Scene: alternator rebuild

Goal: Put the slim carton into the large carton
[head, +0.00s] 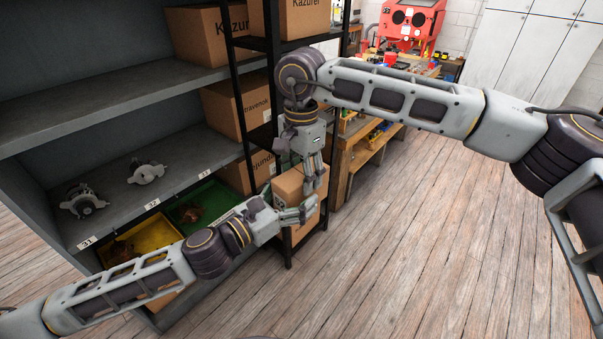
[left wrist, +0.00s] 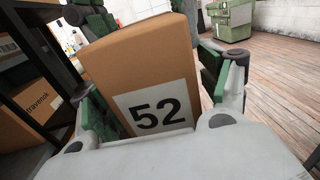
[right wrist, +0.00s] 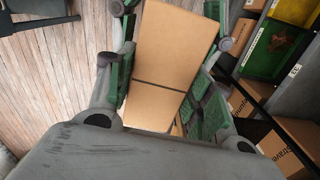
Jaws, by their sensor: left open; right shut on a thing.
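The slim carton (head: 287,186) is a brown box held upright beside the black rack. In the left wrist view the slim carton (left wrist: 140,65) has a white label reading 52. My right gripper (head: 313,172) is shut on it from above, and its fingers lie along both sides in the right wrist view. My left gripper (head: 298,210) is open, low at the near side of the carton. In the left wrist view its fingers stand either side of the carton; whether they touch it I cannot tell. Which carton is the large one I cannot tell.
Brown cartons (head: 235,110) stand on the black rack (head: 240,95). The grey shelf (head: 115,205) holds metal parts, with a yellow bin (head: 150,237) and a green bin (head: 208,194) below. A wooden workbench (head: 350,150) stands behind. The wooden floor (head: 420,250) at right is clear.

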